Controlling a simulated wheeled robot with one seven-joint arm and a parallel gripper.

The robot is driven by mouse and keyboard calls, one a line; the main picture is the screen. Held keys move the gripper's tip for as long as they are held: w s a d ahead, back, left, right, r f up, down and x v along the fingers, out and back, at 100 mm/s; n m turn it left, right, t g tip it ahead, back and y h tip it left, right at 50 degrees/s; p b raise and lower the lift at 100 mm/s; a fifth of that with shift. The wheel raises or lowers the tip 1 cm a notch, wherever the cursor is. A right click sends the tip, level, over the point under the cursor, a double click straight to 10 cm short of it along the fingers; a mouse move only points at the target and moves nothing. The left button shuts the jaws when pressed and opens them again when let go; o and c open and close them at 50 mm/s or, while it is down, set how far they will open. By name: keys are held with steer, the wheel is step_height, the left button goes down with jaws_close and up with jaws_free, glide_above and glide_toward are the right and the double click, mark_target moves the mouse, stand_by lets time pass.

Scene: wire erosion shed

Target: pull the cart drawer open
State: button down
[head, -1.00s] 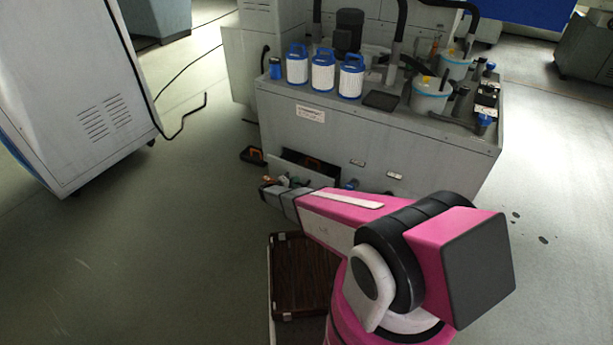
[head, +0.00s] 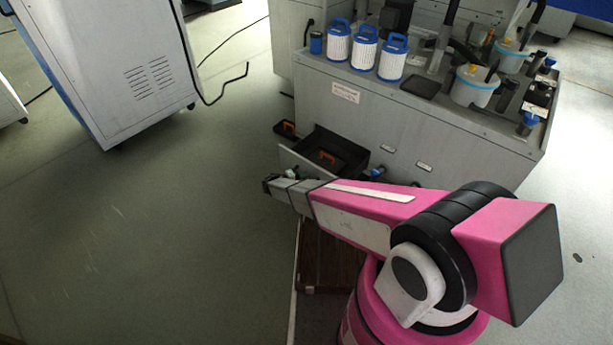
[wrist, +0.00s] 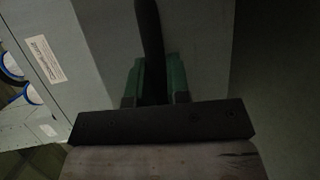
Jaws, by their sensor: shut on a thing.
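The grey cart (head: 395,125) stands ahead with its drawer (head: 343,150) pulled part way out at the lower left. The open drawer shows a dark inside with an orange-handled item (head: 327,158) in it. My gripper (head: 268,184) is at the drawer's front, mostly hidden behind my own arm in the head view. In the wrist view my gripper (wrist: 155,82) has its green fingers shut on a dark bar, the drawer handle (wrist: 149,35). The grey surface beside the bar looks like the drawer front.
A dark case with an orange handle (head: 287,129) lies on the floor beside the drawer. A grey cabinet (head: 120,75) stands at left.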

steer(key=c, duration=1.1)
jaws_free()
steer(key=v, duration=1)
steer(key=shift+s+a, duration=0.2)
steer(key=shift+a, duration=0.15)
steer(key=shift+d+r, duration=0.1)
steer(key=shift+r, duration=0.05)
steer(key=d+r+m+g+y, duration=0.2)
steer(key=d+r+g, duration=0.45)
steer(key=d, duration=0.65)
steer(key=s+d+r+m+y, duration=0.1)
steer(key=s+d+r+y, duration=0.2)
steer(key=d+r, duration=0.4)
steer(key=s+d+r+m+g+y, duration=0.1)
steer(key=s+d+r+y, duration=0.3)
steer(key=d+r, duration=0.4)
steer(key=s+d+r+m+y, duration=0.3)
steer(key=s+d+r+y, duration=0.1)
steer(key=d+r, duration=0.3)
step_height(320, 180, up, 2)
steer(key=shift+s+d+r+y, duration=0.15)
steer(key=shift+s+d+y, duration=0.05)
steer(key=shift+s+y, duration=0.1)
